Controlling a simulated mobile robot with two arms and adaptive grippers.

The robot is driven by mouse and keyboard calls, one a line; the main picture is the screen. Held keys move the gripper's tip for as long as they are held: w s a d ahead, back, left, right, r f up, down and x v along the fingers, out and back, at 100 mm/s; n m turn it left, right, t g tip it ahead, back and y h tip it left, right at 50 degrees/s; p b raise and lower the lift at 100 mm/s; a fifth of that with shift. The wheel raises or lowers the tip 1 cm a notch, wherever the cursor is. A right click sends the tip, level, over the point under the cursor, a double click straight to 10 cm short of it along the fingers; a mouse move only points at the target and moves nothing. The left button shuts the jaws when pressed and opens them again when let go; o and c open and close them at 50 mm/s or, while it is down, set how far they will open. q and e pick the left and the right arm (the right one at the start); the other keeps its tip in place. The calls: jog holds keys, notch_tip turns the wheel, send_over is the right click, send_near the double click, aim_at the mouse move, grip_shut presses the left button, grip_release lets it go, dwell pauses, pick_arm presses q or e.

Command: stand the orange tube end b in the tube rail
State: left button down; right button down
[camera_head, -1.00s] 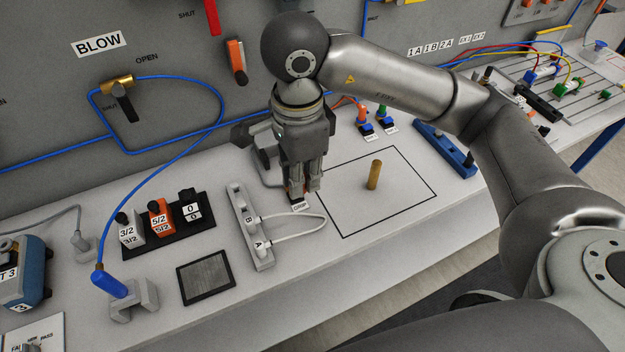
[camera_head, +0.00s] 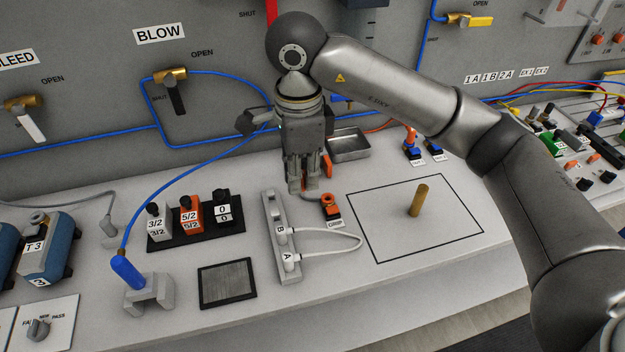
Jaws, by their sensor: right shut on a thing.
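My right gripper (camera_head: 303,188) is shut and points down over the back end of the tube rail. It grips what I take to be the orange tube end b, mostly hidden by the fingers. The grey tube rail (camera_head: 270,230) lies on the bench, with white tube ends marked B (camera_head: 282,235) and A (camera_head: 290,259) standing in its front part. I cannot tell whether the held end touches the rail. A stretch of orange tube (camera_head: 377,128) shows behind the arm. My left gripper is out of view.
An orange GRIP block (camera_head: 332,207) stands close right of the gripper. A metal tray (camera_head: 349,147) lies behind. Valve blocks (camera_head: 190,217) and a dark grey pad (camera_head: 227,284) lie to the left.

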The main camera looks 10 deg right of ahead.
jog(key=w+a+f+b, duration=0.2)
jog(key=w+a+f, duration=0.1)
jog(key=w+a, duration=0.2)
jog(key=shift+w+a, duration=0.15)
jog(key=shift+w, duration=1.05)
jog(key=shift+f+b, duration=1.7)
jog(key=shift+f, duration=0.5)
jog(key=shift+f+b, duration=0.1)
jog(key=shift+b, duration=0.2)
jog(key=shift+f+b, duration=0.55)
jog(key=shift+s+d+f, duration=0.1)
jog(key=shift+d+f, duration=0.1)
jog(key=shift+f, duration=0.1)
dwell(0.5)
